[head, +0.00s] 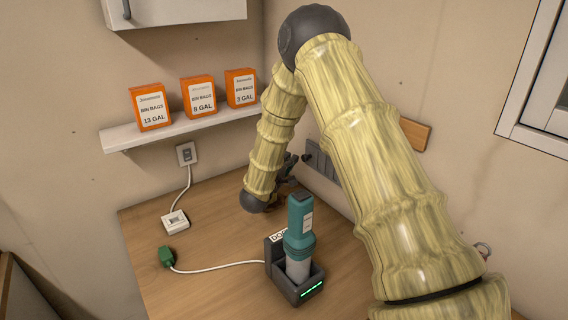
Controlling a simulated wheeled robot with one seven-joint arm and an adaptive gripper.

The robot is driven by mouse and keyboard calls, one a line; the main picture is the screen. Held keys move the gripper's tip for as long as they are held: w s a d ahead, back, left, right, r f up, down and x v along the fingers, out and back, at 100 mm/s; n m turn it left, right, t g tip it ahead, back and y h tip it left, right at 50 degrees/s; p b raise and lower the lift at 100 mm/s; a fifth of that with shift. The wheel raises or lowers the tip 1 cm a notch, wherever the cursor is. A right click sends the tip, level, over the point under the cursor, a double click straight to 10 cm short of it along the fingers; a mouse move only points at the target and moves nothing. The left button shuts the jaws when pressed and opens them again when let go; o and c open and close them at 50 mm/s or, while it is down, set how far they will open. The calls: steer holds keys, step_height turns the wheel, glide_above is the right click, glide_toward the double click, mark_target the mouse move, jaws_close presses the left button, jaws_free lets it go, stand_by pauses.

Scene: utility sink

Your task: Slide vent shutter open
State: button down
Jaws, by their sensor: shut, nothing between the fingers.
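The vent shutter (323,163) appears as a grey panel with vertical slats, low on the right wall just above the counter. A small dark knob (307,157) shows at its left end. My arm hides the panel's right part, so I cannot tell how far open it is. My gripper (290,161) is small and partly hidden behind my wrist. It is shut and empty, close to the left of the knob; I cannot tell whether they touch.
A teal handheld device (300,225) stands in a dark dock (309,286) on the wooden counter (190,295). A white cable runs to a green plug (167,256). A shelf (190,128) holds orange bin-bag boxes (199,96). The counter's left front is mostly clear.

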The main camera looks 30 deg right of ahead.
steer(key=shift+p+x, duration=0.3)
steer(key=shift+x, duration=1.2)
steer(key=shift+s, duration=0.1)
steer(key=shift+s+p, duration=0.35)
steer(key=shift+s, duration=0.85)
steer(key=shift+d+f, duration=0.1)
steer(key=shift+d, duration=0.05)
steer(key=p+v, duration=0.1)
steer(key=v, duration=0.9)
steer(key=shift+p, duration=0.35)
